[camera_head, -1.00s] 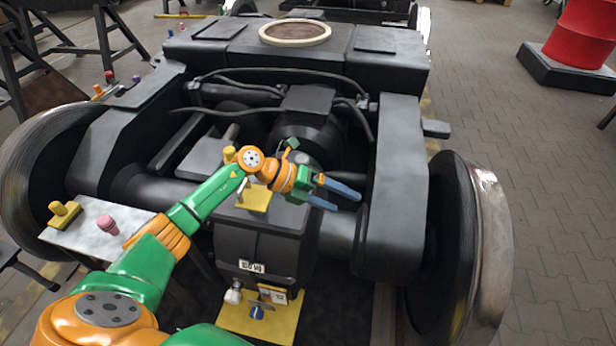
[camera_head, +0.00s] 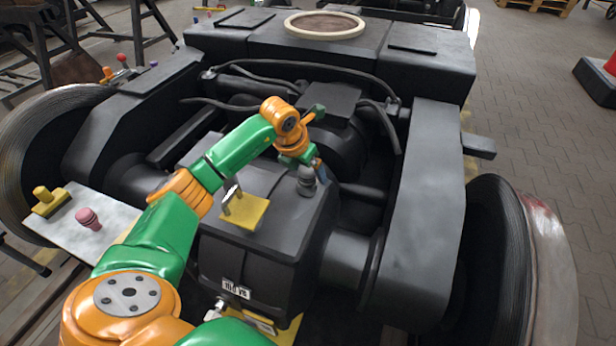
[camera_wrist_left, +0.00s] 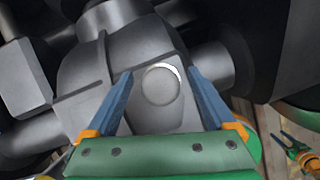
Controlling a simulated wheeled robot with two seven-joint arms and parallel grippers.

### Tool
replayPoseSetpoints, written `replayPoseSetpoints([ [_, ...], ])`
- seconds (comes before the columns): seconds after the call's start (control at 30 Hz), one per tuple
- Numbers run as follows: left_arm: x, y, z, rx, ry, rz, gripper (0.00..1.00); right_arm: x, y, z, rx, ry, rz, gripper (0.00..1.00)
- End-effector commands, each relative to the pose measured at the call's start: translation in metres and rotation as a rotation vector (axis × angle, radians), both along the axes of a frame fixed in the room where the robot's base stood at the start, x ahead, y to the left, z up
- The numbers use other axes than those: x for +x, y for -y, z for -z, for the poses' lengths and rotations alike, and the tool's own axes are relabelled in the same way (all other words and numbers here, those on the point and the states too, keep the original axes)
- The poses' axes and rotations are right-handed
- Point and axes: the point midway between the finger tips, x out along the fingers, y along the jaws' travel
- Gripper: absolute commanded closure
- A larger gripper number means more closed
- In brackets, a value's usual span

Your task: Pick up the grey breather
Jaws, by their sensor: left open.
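The grey breather (camera_head: 306,182) is a small rounded knob standing upright on top of the dark gearbox housing. In the left wrist view it is a round grey disc (camera_wrist_left: 160,85) with a bright rim, seen end-on. In the left wrist view the open fingers (camera_wrist_left: 161,73) lie on either side of the breather, with a gap on both sides. I cannot tell whether the fingertips reach down around it. Small green and orange arm parts at the wrist view's lower right look like my right gripper.
A pale plate (camera_head: 112,228) at the left carries a pink knob (camera_head: 88,218) and a yellow piece (camera_head: 48,202). Hoses (camera_head: 290,68) and the frame beam (camera_head: 425,200) surround the housing.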

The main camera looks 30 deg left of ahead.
Motion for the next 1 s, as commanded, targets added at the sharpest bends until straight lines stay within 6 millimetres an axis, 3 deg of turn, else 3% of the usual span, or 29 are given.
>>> replayPoseSetpoints([
  [0.1,0.000,0.000,-0.001,0.000,0.000,0.000,0.12,0.001,0.000,0.000,0.000,0.002,0.000,0.50],
  [0.13,0.000,0.000,-0.001,0.000,0.000,0.000,0.17,0.001,0.000,0.000,0.001,0.003,0.000,0.50],
  [0.43,0.000,0.000,-0.001,-0.001,0.000,0.000,0.98,0.002,-0.005,0.000,0.009,0.004,-0.002,0.50],
  [0.77,0.000,0.000,-0.007,-0.001,0.002,0.000,1.00,0.003,-0.010,-0.002,0.016,0.005,-0.002,0.50],
  [0.93,0.000,-0.001,-0.039,0.000,0.005,0.000,1.00,0.002,-0.010,-0.009,0.017,0.004,-0.004,0.50],
  [1.0,-0.015,-0.008,-0.054,0.004,0.003,-0.002,1.00,0.002,-0.011,-0.011,0.017,0.001,-0.006,0.50],
])
